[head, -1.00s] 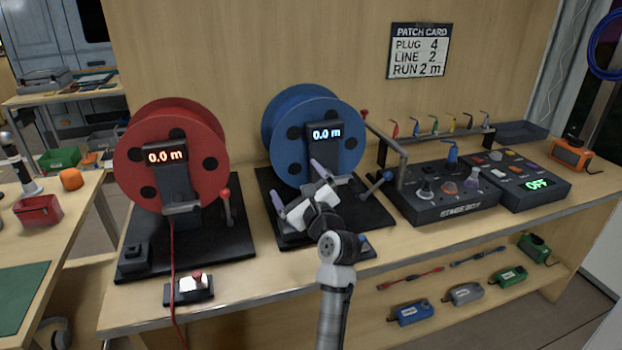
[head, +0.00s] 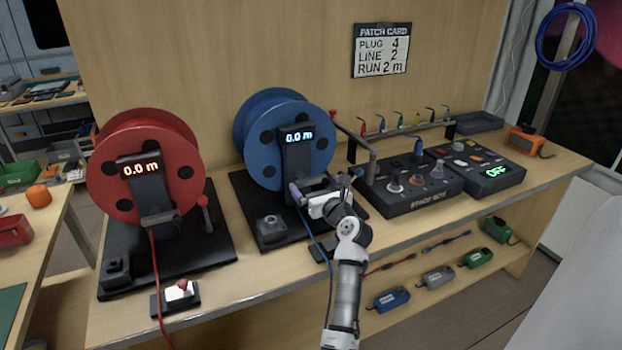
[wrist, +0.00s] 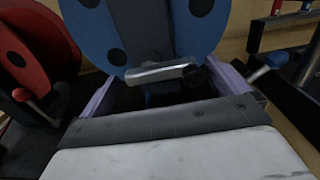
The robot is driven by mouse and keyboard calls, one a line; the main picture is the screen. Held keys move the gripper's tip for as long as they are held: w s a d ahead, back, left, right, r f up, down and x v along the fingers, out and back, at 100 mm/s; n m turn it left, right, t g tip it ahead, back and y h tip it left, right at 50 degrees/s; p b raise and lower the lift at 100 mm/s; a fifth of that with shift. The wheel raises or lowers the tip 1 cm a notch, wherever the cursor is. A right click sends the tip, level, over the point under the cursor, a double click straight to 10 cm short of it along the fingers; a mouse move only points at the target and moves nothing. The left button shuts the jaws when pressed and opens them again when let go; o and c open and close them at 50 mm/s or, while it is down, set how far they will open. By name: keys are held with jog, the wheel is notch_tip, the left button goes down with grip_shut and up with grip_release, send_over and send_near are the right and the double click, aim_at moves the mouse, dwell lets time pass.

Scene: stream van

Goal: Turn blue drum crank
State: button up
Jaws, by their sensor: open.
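The blue drum (head: 250,125) stands on a dark base, and its display (head: 299,136) reads 0.0 m. My gripper (head: 322,190) is in front of the drum's stand, low and toward its right side. It is open, with its purple fingers apart, and holds nothing. The blue-gripped crank (wrist: 264,70) shows in the wrist view just right of the right finger, outside the jaws. In the head view my gripper partly hides the crank. In the wrist view the drum (wrist: 195,30) fills the top, and a grey bar on its stand shows between the fingers.
A red drum (head: 190,150) with its own red-knobbed crank (head: 204,205) stands to the left. The stage box (head: 425,197) and a rack of coloured plugs are close on the right. A small box with a red button (head: 180,293) is at the bench front. The patch card (head: 381,50) hangs behind.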

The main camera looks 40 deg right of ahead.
aim_at(312, 182)
jog(key=shift+x, duration=1.5)
jog(key=c, duration=0.8)
jog(key=shift+c, duration=0.2)
jog(key=shift+n, duration=0.4)
